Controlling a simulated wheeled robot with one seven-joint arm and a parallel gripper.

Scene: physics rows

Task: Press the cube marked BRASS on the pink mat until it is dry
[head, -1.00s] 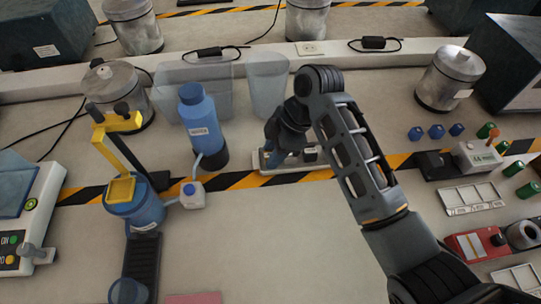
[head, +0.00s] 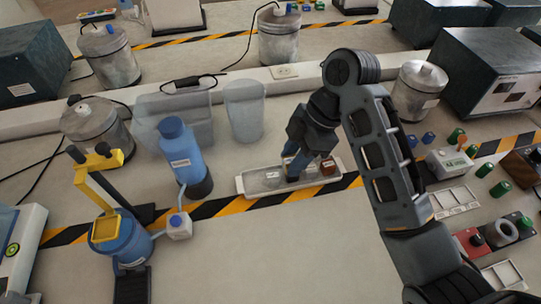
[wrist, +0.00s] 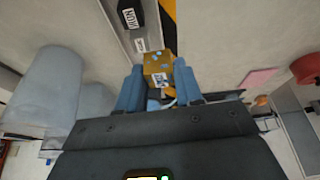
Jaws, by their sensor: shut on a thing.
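My gripper (wrist: 159,92) is shut on a yellow-brown, brass-coloured cube (wrist: 158,66) with blue wet-looking spots. Its white label is too small to read for certain. In the head view my gripper (head: 299,168) points down over a pale, shallow tray (head: 247,184), and the held cube is not clearly seen. I cannot tell whether the cube touches the tray. A dark cube marked IRON (wrist: 131,14) sits further along the tray; it appears brownish in the head view (head: 328,168). The pink mat (wrist: 260,78) shows at the right of the wrist view, apart from my gripper.
Translucent bins (head: 244,110) stand behind the tray. A blue bottle (head: 182,155) and a yellow-framed blue device (head: 118,238) stand left. A striped band (head: 230,205) runs before the tray. The front middle of the bench (head: 290,250) is clear.

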